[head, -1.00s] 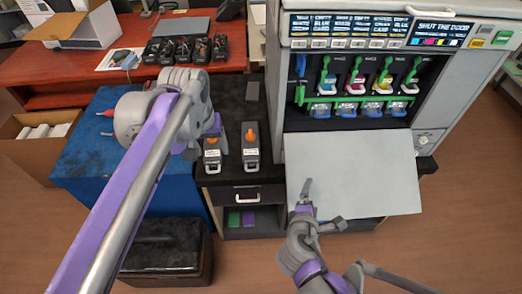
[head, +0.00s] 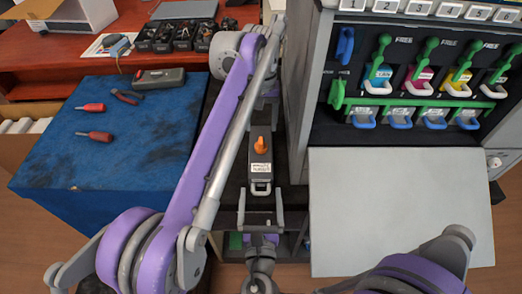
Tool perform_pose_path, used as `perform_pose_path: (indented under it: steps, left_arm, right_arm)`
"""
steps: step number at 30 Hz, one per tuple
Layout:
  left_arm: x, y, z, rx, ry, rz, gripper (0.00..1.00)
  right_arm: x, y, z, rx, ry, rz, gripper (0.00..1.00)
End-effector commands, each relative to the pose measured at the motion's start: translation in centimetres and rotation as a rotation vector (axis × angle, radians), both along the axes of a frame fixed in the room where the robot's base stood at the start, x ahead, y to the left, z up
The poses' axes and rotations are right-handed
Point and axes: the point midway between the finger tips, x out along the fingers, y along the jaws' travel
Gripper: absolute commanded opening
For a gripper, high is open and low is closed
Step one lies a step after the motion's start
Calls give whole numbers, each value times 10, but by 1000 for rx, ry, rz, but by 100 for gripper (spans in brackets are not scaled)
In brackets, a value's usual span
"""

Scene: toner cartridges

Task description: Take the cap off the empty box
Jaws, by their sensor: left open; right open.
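A dark toner box (head: 260,176) with a white label stands on the black counter. Its orange cap (head: 260,146) is on top, upright. I cannot read whether the label says empty. A second capped box, seen earlier to its left, is now hidden behind my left arm.
The printer stands at right with coloured cartridges (head: 416,76) in its bay and its light door (head: 400,210) folded down. A blue-covered table (head: 60,150) at left holds screwdrivers (head: 95,136), pliers (head: 126,97) and a grey case (head: 159,78). My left arm crosses the middle.

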Motion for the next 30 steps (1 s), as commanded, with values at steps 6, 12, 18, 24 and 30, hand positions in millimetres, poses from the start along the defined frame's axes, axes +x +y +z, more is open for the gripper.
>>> perform_pose_path:
  steps: [6, 12, 18, 24, 30]
  left_arm:
    - [0, 0, 1, 0, -1, 0, 70]
    - [0, 0, 1, 0, -1, 0, 70]
    - [0, 0, 1, 0, -1, 0, 70]
    - [0, 0, 1, 0, -1, 0, 70]
    - [0, 0, 1, 0, -1, 0, 70]
  right_arm:
    - [36, -2, 1, 0, 0, -5, 100]
    - [72, -2, 1, 0, 1, -4, 100]
    - [94, -1, 1, 2, 1, -3, 100]
    - [101, -1, 1, 1, 1, -2, 100]
    - [101, -1, 1, 2, 1, -2, 100]
